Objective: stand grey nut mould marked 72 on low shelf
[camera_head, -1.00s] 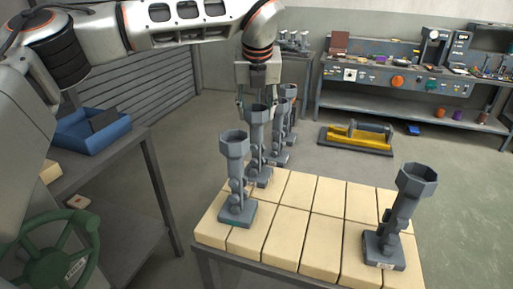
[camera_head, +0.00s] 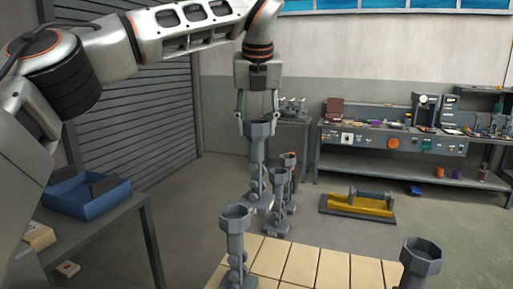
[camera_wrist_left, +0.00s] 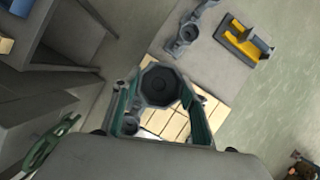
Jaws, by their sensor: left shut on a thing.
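My left gripper (camera_head: 257,118) is shut on a grey nut mould (camera_head: 257,160), just under its octagonal cup. The mould hangs upright, its base above the tiled table (camera_head: 285,262). In the left wrist view its cup (camera_wrist_left: 160,85) sits between the fingers. The number on its base is too small to read. Similar grey moulds stand at the near left (camera_head: 235,245), behind (camera_head: 279,190) and at the near right (camera_head: 415,265). My right gripper is out of view. Which shelf is the low shelf, I cannot tell.
A side table on the left bears a blue bin (camera_head: 85,200). A workbench (camera_head: 400,140) with a lower shelf (camera_head: 420,176) stands at the back wall. A yellow and grey fixture (camera_head: 357,203) is low behind the tiled table. Open floor lies at the right.

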